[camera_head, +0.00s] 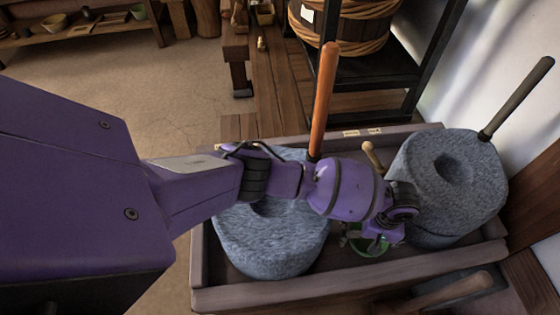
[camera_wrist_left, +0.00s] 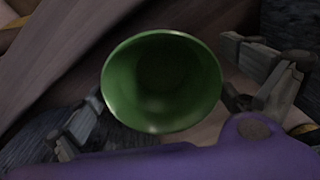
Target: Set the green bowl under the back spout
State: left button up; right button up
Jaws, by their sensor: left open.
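The green bowl (camera_head: 368,248) is in the wooden trough between the two grey querns, mostly hidden by my left gripper (camera_head: 380,232) in the head view. In the left wrist view the green bowl (camera_wrist_left: 162,82) shows its round mouth and looks empty. My left gripper (camera_wrist_left: 163,102) is open, with one finger on each side of the bowl and gaps visible. I cannot tell how far the fingertips are from it in depth. A pale wooden peg-like piece (camera_head: 373,156) sticks up behind my wrist; I cannot tell whether it is the back spout. My right gripper is not in view.
The left quern (camera_head: 270,250) has an upright orange handle (camera_head: 323,95); the right quern (camera_head: 450,185) has a dark slanted one (camera_head: 517,97). The trough rim (camera_head: 250,298) surrounds both. A black rack with a barrel (camera_head: 350,30) stands behind. A pale green bowl (camera_head: 138,12) sits on a far bench.

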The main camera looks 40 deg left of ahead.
aim_at(366, 244)
pick_arm(q)
jog(key=shift+w+r, duration=0.1)
jog(key=shift+r, duration=0.05)
notch_tip(366, 244, up, 12)
jog(key=p, duration=0.3)
jog(key=shift+d+r, duration=0.15)
jog(key=shift+d, duration=0.05)
